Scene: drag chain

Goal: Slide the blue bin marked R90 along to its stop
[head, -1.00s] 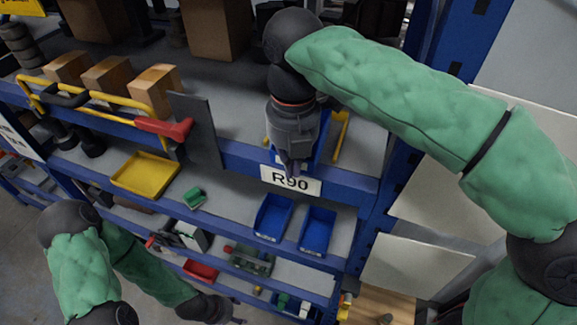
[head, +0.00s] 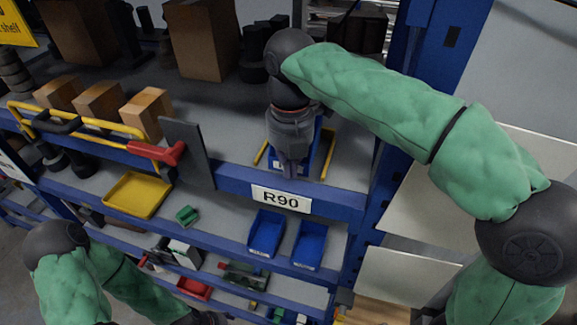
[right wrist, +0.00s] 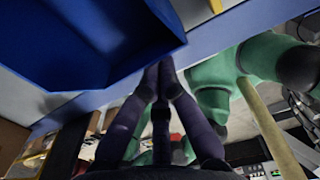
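The blue bin (head: 313,150) sits on the upper shelf between two yellow rails, behind the white R90 label (head: 281,198) on the shelf edge. My right gripper (head: 291,172) points down at the bin's front and hides much of it. In the right wrist view the bin (right wrist: 85,40) fills the upper left. There the gripper's dark fingers (right wrist: 158,68) are together near the bin's lower edge, with nothing seen between them; I cannot tell whether they touch it. My left arm is low at the left, its fingers outside the frame.
A dark upright plate (head: 187,150) and a red-handled yellow bar (head: 75,125) stand left of the bin. Cardboard boxes (head: 146,112) sit further left. A blue post (head: 400,140) is at right. Two blue bins (head: 266,232) and a yellow tray (head: 137,195) lie on the shelf below.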

